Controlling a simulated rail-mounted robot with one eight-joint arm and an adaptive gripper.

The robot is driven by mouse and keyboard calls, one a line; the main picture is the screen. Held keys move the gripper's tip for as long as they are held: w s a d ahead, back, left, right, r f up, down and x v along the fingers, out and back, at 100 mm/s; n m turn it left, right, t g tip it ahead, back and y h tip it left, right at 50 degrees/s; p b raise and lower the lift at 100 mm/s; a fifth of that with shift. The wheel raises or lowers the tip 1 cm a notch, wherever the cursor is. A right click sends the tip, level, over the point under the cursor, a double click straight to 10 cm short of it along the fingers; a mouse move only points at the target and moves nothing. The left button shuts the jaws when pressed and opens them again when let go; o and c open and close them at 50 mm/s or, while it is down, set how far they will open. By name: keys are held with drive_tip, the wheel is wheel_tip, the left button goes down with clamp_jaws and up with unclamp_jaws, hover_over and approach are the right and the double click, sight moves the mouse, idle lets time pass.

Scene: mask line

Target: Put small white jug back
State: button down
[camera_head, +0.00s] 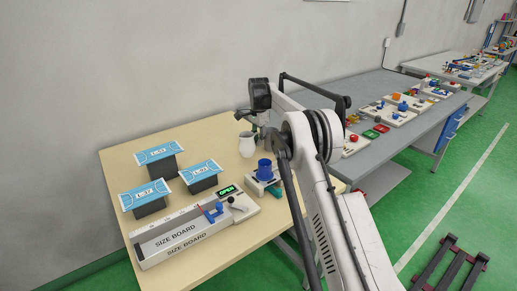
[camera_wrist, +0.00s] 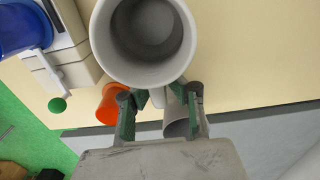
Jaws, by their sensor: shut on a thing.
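The small white jug (camera_head: 247,146) is on or just above the beige table, at the far right part of it; I cannot tell if its base touches. In the wrist view I look down into the empty jug (camera_wrist: 150,32), with its round mouth at the top. My gripper (camera_wrist: 159,96) is shut on the jug's handle (camera_wrist: 157,98), with a green-padded finger on each side. In the head view my gripper (camera_head: 262,126) is at the jug's upper right, partly hidden by my arm.
An orange cup (camera_wrist: 110,104) and a grey cup (camera_wrist: 178,122) lie below the jug in the wrist view. The size board (camera_head: 185,232) and several blue-topped mask stacks (camera_head: 200,172) fill the left of the beige table (camera_head: 125,158).

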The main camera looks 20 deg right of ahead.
drive_tip(key=shift+f, duration=2)
drive_tip(key=shift+f, duration=0.15)
drive_tip(key=c, duration=1.8)
unclamp_jaws()
drive_tip(key=shift+o, duration=0.2)
